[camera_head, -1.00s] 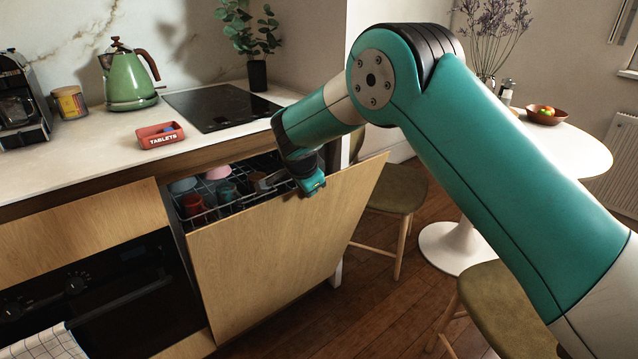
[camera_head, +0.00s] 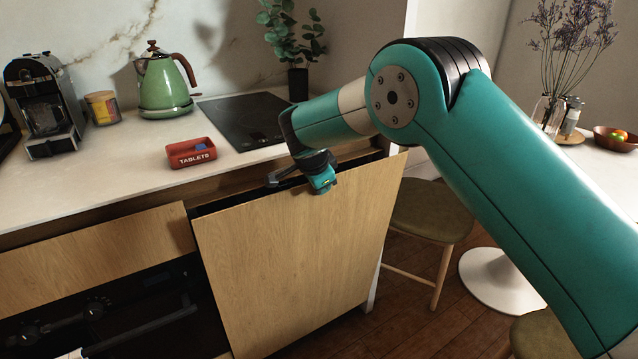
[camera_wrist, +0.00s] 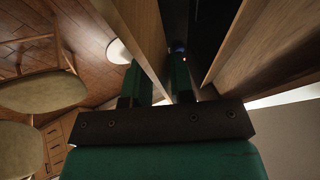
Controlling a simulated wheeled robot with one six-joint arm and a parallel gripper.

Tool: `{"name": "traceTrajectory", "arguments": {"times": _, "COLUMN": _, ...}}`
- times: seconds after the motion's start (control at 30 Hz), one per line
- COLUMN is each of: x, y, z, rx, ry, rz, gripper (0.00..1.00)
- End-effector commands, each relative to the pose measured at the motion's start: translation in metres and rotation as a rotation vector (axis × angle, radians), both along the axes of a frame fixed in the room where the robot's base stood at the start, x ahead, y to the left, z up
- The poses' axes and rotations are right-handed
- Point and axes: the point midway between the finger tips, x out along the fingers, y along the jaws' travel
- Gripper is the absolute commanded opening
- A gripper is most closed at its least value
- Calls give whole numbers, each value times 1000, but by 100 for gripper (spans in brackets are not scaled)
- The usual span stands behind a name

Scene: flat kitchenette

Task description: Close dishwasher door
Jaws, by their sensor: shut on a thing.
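The dishwasher door (camera_head: 295,255) is a light wooden panel, nearly upright, with its top edge tilted a little out from the cabinet front. A narrow dark gap shows behind its top edge, and the racks inside are hidden. My gripper (camera_head: 302,178) is at the door's top edge, right of its middle, and partly hidden by its own wrist. In the wrist view my gripper (camera_wrist: 157,78) has one green finger on each side of the door panel (camera_wrist: 148,30) and is shut on it. The dark dishwasher opening (camera_wrist: 200,30) lies beside the panel.
The counter (camera_head: 110,185) above holds a red tablets box (camera_head: 191,153), a green kettle (camera_head: 163,85) and a black cooktop (camera_head: 242,120). An oven (camera_head: 110,315) is left of the door. A chair (camera_head: 432,212) and a white round table stand to the right.

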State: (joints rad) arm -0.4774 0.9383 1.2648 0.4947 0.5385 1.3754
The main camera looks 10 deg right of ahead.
Motion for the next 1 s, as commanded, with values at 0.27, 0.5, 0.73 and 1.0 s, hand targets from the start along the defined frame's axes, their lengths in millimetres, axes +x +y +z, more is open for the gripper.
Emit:
{"name": "traceTrajectory", "arguments": {"times": 0.27, "x": 2, "y": 1, "z": 5, "rx": 6, "ry": -10, "rz": 0, "gripper": 45}}
{"name": "traceTrajectory", "arguments": {"times": 0.5, "x": 0, "y": 2, "z": 3, "rx": 3, "ry": -4, "rz": 3, "gripper": 45}}
{"name": "traceTrajectory", "arguments": {"times": 0.73, "x": -11, "y": 9, "z": 24, "rx": 5, "ry": -6, "rz": 6, "gripper": 45}}
{"name": "traceTrajectory", "arguments": {"times": 1.0, "x": -43, "y": 24, "z": 83, "rx": 5, "ry": -7, "rz": 6, "gripper": 45}}
